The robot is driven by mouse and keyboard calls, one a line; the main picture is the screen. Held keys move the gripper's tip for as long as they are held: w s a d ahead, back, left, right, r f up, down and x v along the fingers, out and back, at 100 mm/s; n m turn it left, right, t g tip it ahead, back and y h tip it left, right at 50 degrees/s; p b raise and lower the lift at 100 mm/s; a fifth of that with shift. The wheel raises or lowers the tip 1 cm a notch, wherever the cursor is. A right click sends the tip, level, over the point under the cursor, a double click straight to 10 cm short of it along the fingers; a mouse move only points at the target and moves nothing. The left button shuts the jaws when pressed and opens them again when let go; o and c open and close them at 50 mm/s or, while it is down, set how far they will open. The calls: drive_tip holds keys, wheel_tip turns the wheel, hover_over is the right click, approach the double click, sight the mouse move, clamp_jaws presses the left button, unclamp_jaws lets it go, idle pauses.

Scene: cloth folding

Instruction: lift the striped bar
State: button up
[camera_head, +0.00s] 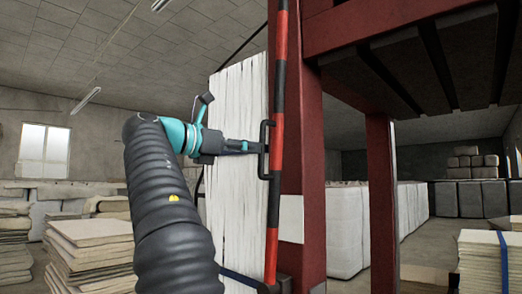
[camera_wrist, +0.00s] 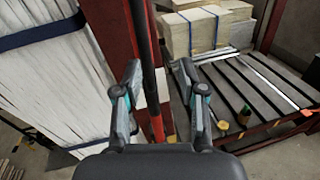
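The striped bar (camera_head: 278,85) stands upright in the head view, banded red and black, with a black handle (camera_head: 264,135) on its left side. My gripper (camera_head: 258,147) reaches from the left to the handle, at about mid-height of the bar. In the wrist view the bar (camera_wrist: 157,128) runs between the two fingers of my gripper (camera_wrist: 159,68). The fingers are spread apart, with visible gaps beside the dark bar or handle. I cannot tell whether either finger touches the handle. The bar's lower end is near a dark bracket (camera_head: 272,286).
A tall white stack (camera_head: 235,95) stands just left of the bar. A red steel frame (camera_head: 308,130) stands close on its right. A slatted platform (camera_wrist: 255,95) carries pale bundles (camera_wrist: 192,32). Folded cloth piles (camera_head: 95,245) lie at the left.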

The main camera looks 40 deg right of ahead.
drive_tip(key=a, duration=0.5)
drive_tip(key=shift+w+a, duration=0.1)
drive_tip(key=shift+w, duration=0.25)
